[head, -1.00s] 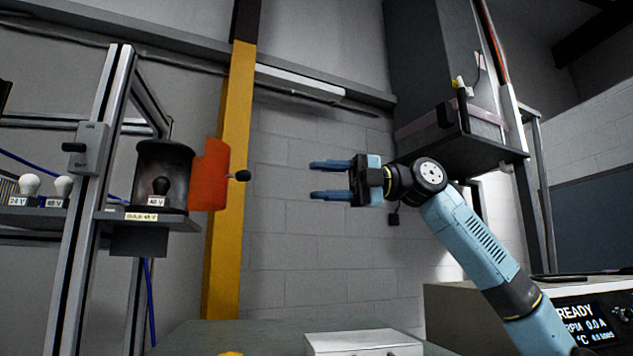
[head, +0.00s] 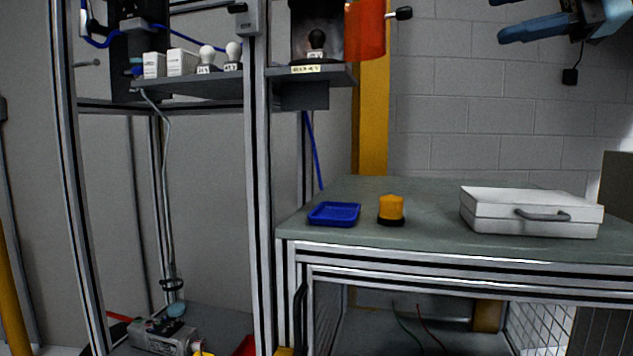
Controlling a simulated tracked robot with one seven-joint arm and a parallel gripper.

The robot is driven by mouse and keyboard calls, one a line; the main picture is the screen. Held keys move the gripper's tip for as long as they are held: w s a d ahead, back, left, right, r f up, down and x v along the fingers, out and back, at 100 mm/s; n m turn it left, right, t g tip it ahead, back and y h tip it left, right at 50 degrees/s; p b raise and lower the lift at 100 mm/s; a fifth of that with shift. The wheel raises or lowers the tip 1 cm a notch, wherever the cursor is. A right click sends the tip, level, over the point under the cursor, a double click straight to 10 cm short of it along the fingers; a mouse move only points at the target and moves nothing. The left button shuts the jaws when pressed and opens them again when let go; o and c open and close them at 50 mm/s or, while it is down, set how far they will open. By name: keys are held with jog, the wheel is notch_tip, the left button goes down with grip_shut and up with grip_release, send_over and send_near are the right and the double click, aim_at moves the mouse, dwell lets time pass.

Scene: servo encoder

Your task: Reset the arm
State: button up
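My gripper (head: 522,20) is at the top right of the head view, high above the right part of the bench. Only its blue fingers and part of its body show, and the top edge of the picture cuts them off. The lower finger points left. From what shows, I cannot tell how far apart the fingers are. I see nothing held between them. The rest of my arm is out of the picture.
A green-grey bench (head: 425,228) carries a blue tray (head: 334,213), an orange beacon (head: 391,208) and a white case (head: 530,212). Left, a metal frame (head: 257,200) holds a shelf (head: 200,88) with bulbs. A red flap (head: 366,30) stands open beside a dark housing.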

jog(key=s+a+f+m+t+h, duration=0.1)
jog(key=a+f+m+h, duration=0.3)
jog(key=f+m, duration=0.4)
jog(key=s+a+f+m+t+h, duration=0.15)
jog(key=a+f+m+h, duration=0.35)
jog(key=f, duration=0.5)
jog(key=w+d+f+m+g+h, duration=0.1)
jog(key=d+f+m+h, duration=0.1)
jog(key=f+m, duration=0.6)
jog(key=w+d+f+m+g+h, duration=0.1)
jog(key=d+f+m, duration=0.4)
jog(key=f, duration=0.9)
jog(key=m+g+h, duration=0.1)
jog(key=m+h, duration=0.1)
jog(key=m, duration=0.1)
jog(key=shift+w+f+h, duration=0.25)
jog(key=shift+f+h, duration=0.05)
